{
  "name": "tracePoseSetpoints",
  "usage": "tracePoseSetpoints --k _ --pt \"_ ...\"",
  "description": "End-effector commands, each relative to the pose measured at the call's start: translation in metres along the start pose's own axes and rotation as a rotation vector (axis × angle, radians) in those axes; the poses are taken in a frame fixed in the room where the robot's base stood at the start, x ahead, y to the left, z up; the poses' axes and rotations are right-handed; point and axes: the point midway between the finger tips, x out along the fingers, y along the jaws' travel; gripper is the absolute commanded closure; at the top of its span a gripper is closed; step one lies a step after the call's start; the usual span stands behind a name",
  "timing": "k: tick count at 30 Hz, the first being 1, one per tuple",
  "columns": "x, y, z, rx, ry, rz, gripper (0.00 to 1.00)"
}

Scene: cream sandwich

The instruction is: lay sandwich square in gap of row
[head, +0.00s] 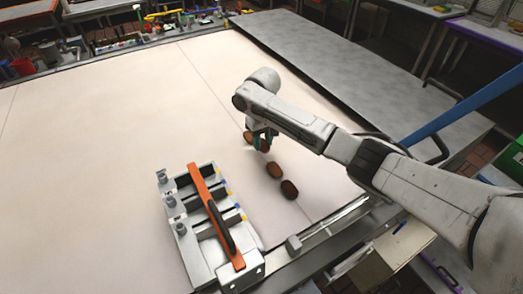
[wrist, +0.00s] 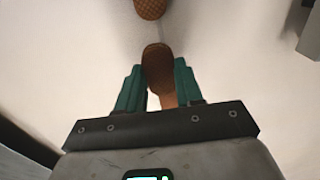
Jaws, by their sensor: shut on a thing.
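My gripper (head: 261,143) has teal fingers. It is shut on a brown sandwich piece (head: 264,148), which also shows between the fingers in the wrist view (wrist: 158,66). Another brown piece (head: 248,137) lies just beyond the gripper, partly hidden by it; a waffle-patterned piece (wrist: 150,8) shows at the top of the wrist view. Two more pieces lie nearer, a middle one (head: 274,170) and a darker near one (head: 289,189). Together they form a slanting row. I cannot tell whether the held piece touches the table.
A grey fixture with an orange bar (head: 215,215) stands left of the row on the pale table (head: 110,150). A grey bench (head: 350,75) lies at the back right. Tools and cups line the far edge. The left of the table is clear.

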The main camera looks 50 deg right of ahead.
Motion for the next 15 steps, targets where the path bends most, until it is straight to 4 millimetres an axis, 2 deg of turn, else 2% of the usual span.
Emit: tracePoseSetpoints --k 5,15 --pt "0.005 -0.001 -0.004 0.0 0.001 0.001 0.92" --pt "0.037 -0.001 -0.006 0.001 0.001 0.002 0.92"
